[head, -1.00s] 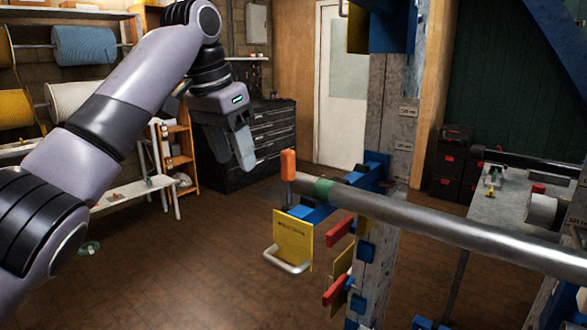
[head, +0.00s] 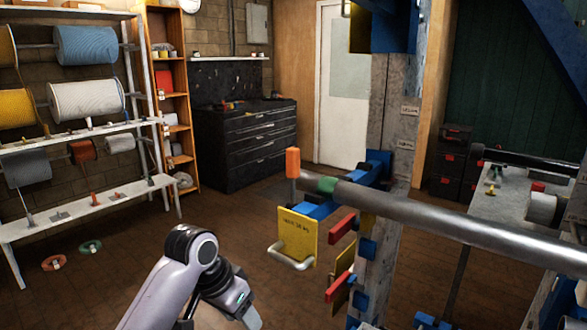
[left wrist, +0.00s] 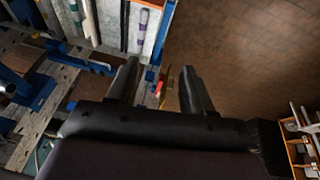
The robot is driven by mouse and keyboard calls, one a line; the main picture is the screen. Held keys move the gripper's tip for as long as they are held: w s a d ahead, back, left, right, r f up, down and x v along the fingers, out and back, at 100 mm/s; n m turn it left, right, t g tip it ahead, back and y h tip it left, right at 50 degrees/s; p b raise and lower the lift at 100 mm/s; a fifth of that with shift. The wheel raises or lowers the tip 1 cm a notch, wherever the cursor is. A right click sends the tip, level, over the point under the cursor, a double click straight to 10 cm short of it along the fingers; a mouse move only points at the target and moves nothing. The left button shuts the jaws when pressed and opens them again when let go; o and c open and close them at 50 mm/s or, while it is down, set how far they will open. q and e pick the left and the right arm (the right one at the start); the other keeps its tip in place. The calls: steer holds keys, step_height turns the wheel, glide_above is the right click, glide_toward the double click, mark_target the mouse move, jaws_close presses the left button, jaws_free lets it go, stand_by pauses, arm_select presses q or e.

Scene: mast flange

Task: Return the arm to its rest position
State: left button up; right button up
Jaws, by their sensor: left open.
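My left arm is low at the bottom of the head view, bent at the elbow, with the left gripper (head: 248,314) partly cut off by the lower edge. In the left wrist view the two dark fingers of the left gripper (left wrist: 160,88) stand well apart, with nothing held between them. The gripper is to the left of the grey mast post (head: 387,210) and below the yellow plate (head: 298,236), apart from both in the head view. My right gripper does not show.
A steel bar (head: 430,222) with an orange end crosses in front of the post. A spool rack (head: 85,200) stands at the left, a black drawer cabinet (head: 250,145) at the back, and a grey table (head: 500,215) at the right.

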arm_select(q)
steer(key=s+a+f+n, duration=0.1)
steer(key=s+a+f, duration=0.25)
steer(key=s, duration=0.35)
steer(key=s+a+f+n+y, duration=0.1)
steer(key=s+a+f, duration=0.2)
steer(key=s+f, duration=0.3)
steer(key=s+a+f+n, duration=0.2)
steer(key=s+a+f, duration=0.15)
steer(key=s, duration=0.55)
steer(key=s+a+r+t+y, duration=0.15)
steer(key=s+a, duration=0.25)
steer(key=s, duration=0.4)
steer(key=w+d+f+t, duration=0.1)
steer(key=w+f+t, duration=0.2)
steer(key=f, duration=0.2)
steer(key=w+d+f+t+h, duration=0.1)
steer(key=w+d+f+t, duration=0.1)
steer(key=w+f+t, duration=0.1)
steer(key=shift+w+d+f, duration=0.15)
steer(key=shift+d+f, duration=0.1)
steer(key=shift+f, duration=0.6)
steer(key=shift+h, duration=0.25)
